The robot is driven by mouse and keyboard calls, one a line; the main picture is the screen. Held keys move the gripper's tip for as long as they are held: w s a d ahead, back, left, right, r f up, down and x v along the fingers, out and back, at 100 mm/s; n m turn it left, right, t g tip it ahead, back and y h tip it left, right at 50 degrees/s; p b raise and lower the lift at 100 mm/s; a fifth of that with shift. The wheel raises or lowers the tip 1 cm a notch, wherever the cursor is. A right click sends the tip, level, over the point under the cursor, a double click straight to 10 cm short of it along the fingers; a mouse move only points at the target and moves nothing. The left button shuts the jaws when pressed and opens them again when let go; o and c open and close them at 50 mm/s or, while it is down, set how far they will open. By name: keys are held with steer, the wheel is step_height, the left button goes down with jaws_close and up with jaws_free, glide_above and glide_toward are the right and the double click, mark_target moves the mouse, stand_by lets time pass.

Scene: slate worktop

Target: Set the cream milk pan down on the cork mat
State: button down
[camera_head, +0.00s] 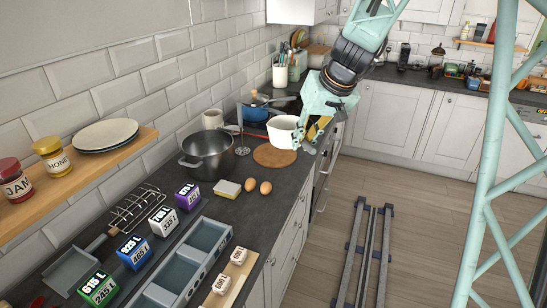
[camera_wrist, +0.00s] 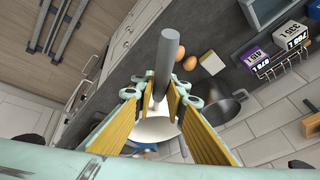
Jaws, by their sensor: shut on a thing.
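The cream milk pan (camera_head: 283,132) is a small pale pan, in the head view just above the far edge of the cork mat in the picture. The round brown cork mat (camera_head: 274,155) lies bare on the dark worktop. My gripper (camera_head: 316,128) is at the right side of the pan. In the wrist view my gripper (camera_wrist: 160,98) is shut on the pan's grey handle (camera_wrist: 168,60), and the pale pan (camera_wrist: 156,131) shows between and behind the fingers, partly hidden. I cannot tell the exact gap between pan and worktop.
A dark grey pot (camera_head: 207,156) stands left of the mat, with a skimmer (camera_head: 241,140) between. Two eggs (camera_head: 258,186) and a sponge (camera_head: 227,189) lie in front. A blue pan (camera_head: 256,112) is behind. The worktop's edge is close right of the mat.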

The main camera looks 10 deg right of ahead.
stand_by(0.6)
steer(key=shift+w+d+n+p, duration=0.35)
steer(key=shift+w+d, duration=0.1)
steer(key=shift+w, duration=0.3)
steer(key=w+d+f+n+g+y+p, duration=0.1)
steer(key=w+d+f+n+p, duration=0.4)
steer(key=w+d, duration=0.3)
steer(key=w+d+f+n+g+y+p, duration=0.1)
steer(key=w+d+f+n+p, duration=0.4)
steer(key=d, duration=0.9)
steer(key=shift+w+d+f+g+y, duration=0.35)
steer(key=shift+w+f+g, duration=0.4)
steer(key=shift+w, duration=0.8)
